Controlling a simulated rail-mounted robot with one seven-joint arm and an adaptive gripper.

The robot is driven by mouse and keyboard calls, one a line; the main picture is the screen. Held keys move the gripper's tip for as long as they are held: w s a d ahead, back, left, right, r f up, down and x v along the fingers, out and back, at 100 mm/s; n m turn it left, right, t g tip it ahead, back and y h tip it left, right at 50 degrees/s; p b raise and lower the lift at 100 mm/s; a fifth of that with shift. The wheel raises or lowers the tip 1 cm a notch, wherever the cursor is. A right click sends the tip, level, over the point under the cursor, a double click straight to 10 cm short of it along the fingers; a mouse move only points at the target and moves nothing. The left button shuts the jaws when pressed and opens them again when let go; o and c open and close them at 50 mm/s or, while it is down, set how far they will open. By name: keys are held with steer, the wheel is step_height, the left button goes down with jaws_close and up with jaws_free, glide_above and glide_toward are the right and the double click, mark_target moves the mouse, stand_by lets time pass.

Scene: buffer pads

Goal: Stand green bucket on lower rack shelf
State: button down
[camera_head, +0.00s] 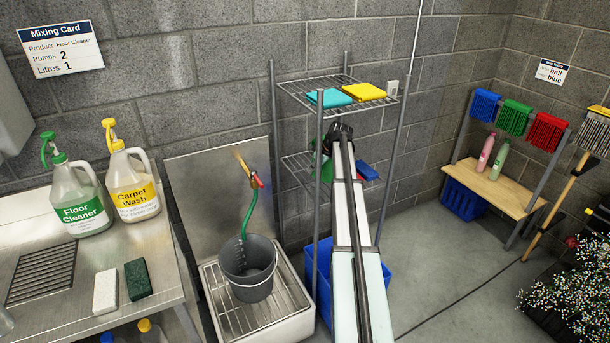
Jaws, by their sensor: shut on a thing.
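The rack (285,92) is a wire unit with an upper shelf and a lower shelf (293,170). A small part of the green bucket (326,170) shows at the lower shelf, left of my arm. The rest of it is hidden behind my arm, so I cannot tell whether its base touches the shelf. My arm reaches up from the bottom of the view, and my gripper (340,131) is at its dark far end, at the rack. Its fingers are mostly hidden; it is shut on the green bucket.
Teal (328,98) and yellow (363,92) cloths lie on the upper shelf. A blue item (367,171) is on the lower shelf, right of my arm. A blue bin (322,272) stands below. Left is a sink with a grey bucket (248,272).

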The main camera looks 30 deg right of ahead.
steer(key=shift+w+f, duration=0.1)
steer(key=shift+w, duration=0.25)
steer(key=shift+f+b, duration=0.3)
steer(key=shift+f, duration=1.35)
steer(key=shift+f, duration=0.15)
steer(key=c, duration=1.1)
jaws_free()
steer(key=shift+c, duration=0.2)
steer(key=b+v, duration=0.3)
steer(key=v, duration=0.9)
